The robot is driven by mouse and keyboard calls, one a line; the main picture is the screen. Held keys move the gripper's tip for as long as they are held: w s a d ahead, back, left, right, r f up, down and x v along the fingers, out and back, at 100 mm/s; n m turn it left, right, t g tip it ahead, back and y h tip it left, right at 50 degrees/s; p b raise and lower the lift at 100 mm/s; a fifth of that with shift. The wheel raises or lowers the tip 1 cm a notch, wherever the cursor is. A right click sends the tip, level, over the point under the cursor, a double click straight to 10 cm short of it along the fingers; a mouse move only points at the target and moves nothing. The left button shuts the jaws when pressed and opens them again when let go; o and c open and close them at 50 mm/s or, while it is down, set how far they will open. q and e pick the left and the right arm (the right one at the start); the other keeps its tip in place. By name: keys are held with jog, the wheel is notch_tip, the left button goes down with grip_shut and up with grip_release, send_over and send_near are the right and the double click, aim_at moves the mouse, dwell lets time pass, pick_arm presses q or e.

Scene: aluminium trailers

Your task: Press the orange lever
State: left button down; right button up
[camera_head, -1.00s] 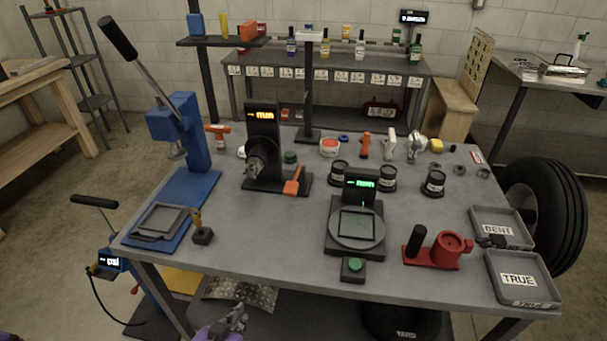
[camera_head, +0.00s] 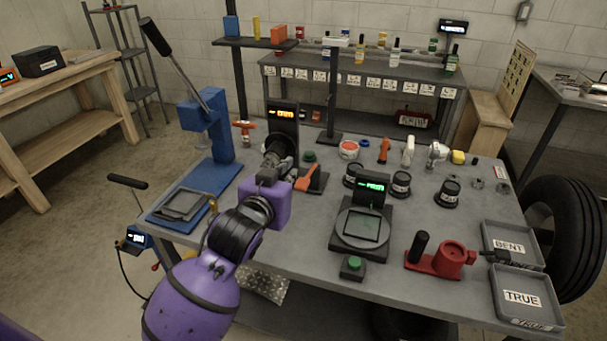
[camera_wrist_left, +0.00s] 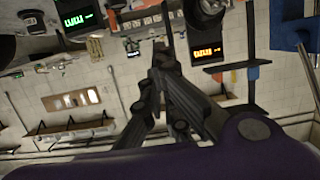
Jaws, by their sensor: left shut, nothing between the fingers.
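The orange lever (camera_head: 305,182) slopes out from the base of a black machine with an amber display (camera_head: 285,114), near the middle of the bench in the head view. My left gripper (camera_head: 269,174) is in front of this machine, just left of the lever, with shut, empty fingers. It covers part of the machine's base, and I cannot tell whether it touches anything. In the left wrist view the dark fingers (camera_wrist_left: 160,68) are close together, with the amber display (camera_wrist_left: 207,53) to their right. I cannot make out the lever there. My right gripper is not in view.
A blue press (camera_head: 208,130) with a long handle stands left. A round-plate gauge with a green display (camera_head: 371,186) and a green button (camera_head: 352,263) stand right of my arm. Further right are a red fixture (camera_head: 445,258) and grey trays (camera_head: 562,316). Bare bench lies between them.

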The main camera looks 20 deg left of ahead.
pick_arm(q)
send_over(303, 187)
notch_tip(303, 187, down, 2)
jog(key=shift+f, duration=0.2)
notch_tip(303, 187, down, 3)
jog(key=shift+r, duration=0.1)
jog(key=shift+s+f+p, duration=0.1)
jog(key=shift+f+p, duration=0.2)
jog(key=shift+f, duration=0.35)
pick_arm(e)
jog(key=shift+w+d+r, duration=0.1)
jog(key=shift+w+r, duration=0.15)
